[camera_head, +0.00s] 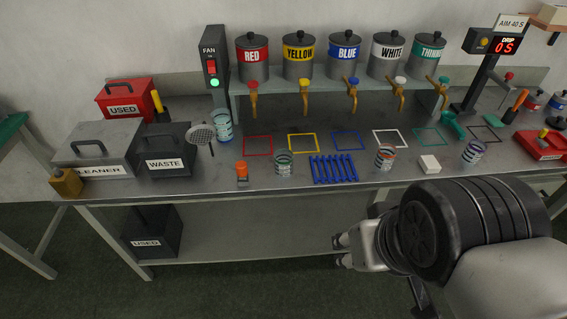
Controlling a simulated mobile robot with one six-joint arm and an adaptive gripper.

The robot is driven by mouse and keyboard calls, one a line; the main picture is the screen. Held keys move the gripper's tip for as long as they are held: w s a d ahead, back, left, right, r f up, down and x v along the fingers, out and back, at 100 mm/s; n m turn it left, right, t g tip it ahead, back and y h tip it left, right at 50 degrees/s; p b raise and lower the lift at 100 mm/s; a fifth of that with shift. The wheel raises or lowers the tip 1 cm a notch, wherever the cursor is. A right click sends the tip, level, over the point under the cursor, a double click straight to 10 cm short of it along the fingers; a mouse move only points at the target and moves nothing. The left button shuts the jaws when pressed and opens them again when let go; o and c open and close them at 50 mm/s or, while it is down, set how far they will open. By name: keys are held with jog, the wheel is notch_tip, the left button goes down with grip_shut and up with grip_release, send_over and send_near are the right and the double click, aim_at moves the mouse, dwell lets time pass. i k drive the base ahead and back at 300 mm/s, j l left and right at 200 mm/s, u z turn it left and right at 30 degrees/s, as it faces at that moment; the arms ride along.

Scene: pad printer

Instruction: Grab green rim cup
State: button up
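A clear ribbed cup with a green-looking rim (283,162) stands upright on the bench near its front edge, between an orange-topped bottle and a blue rack. My gripper (341,250) is in front of the bench, lower in the picture and to the right of this cup, well apart from it. Its two fingertips point left and look spread, with nothing between them. Other similar cups stand on the bench: an orange-rimmed one (385,157), a purple-rimmed one (473,153) and a blue-rimmed one (222,126).
The orange-topped bottle (242,172) and the blue rack (334,169) flank the green-rimmed cup. A white block (429,164) lies farther right. Paint cans with taps stand on a shelf behind. A waste box (167,151) and strainer (201,134) are left. Coloured square outlines mark the bench.

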aim_at(284, 158)
jog(key=i+j+z, duration=0.1)
jog(key=z, duration=0.75)
jog(key=i+j+z, duration=0.1)
jog(key=j+z, duration=0.35)
jog(key=j, duration=0.65)
jog(key=k+j+z, duration=0.1)
jog(key=j+z, duration=0.35)
jog(key=j, duration=0.6)
